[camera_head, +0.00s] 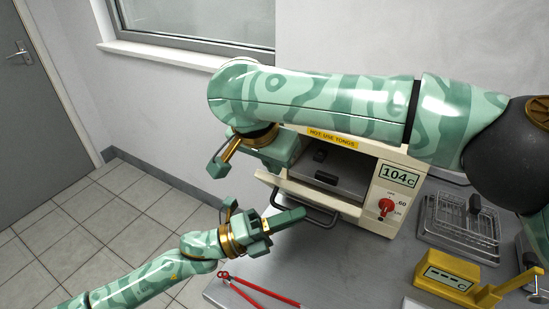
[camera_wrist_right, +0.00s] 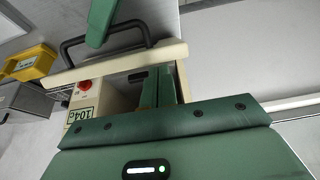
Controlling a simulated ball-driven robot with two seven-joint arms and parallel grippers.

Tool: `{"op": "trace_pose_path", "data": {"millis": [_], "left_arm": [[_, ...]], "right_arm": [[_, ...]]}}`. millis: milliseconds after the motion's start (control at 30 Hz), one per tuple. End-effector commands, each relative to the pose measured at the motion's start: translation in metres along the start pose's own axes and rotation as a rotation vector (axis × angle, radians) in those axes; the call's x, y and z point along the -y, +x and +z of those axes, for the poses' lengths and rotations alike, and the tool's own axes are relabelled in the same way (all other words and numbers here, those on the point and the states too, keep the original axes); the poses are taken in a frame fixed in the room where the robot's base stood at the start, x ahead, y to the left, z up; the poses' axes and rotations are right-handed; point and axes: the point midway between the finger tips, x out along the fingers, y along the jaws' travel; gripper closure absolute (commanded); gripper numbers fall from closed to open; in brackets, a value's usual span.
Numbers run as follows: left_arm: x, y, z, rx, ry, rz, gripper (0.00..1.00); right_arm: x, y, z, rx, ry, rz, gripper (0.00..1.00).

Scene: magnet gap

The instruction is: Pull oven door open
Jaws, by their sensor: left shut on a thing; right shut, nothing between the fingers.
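The cream oven (camera_head: 385,220) stands on the grey bench with a "HOT-USE TONGS" label and a 104c display. Its door (camera_head: 330,203) is partly open, its top edge standing out from the body. A dark bar handle (camera_head: 325,226) is on the door's front. My left gripper (camera_head: 292,217) is shut on the handle; one green finger shows there in the right wrist view (camera_wrist_right: 103,20). My right gripper (camera_wrist_right: 158,88) is shut and empty, its fingers at the gap between door and body. In the head view, my right arm hides part of the oven's top.
Red tongs (camera_head: 255,291) lie on the bench in front of the oven. A wire rack (camera_head: 462,228) and a yellow device with a display (camera_head: 448,277) stand to the right. Tiled floor lies open to the left.

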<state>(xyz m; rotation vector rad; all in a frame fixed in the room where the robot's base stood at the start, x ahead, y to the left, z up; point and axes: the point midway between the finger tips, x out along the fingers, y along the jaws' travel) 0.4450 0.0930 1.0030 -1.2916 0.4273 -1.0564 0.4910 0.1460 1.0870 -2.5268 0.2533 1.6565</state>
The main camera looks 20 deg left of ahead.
Motion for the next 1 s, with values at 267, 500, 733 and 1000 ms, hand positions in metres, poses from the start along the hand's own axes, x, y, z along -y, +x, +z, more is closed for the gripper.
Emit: {"op": "trace_pose_path", "data": {"millis": [267,500,733,1000], "left_arm": [[0.002,0.001,0.004,0.006,0.006,-0.004,1.00],[0.004,0.002,0.005,0.006,0.008,-0.009,0.69],[0.006,0.003,0.004,0.004,0.006,-0.014,0.69],[0.004,-0.024,0.003,0.004,0.004,-0.007,0.69]], "right_arm": [[0.001,0.003,0.020,-0.018,-0.007,-0.003,1.00],[0.002,0.004,0.022,-0.014,-0.010,-0.004,1.00],[0.002,0.004,0.021,-0.013,-0.010,-0.003,1.00],[0.001,0.004,0.020,-0.016,-0.009,-0.002,1.00]]}}
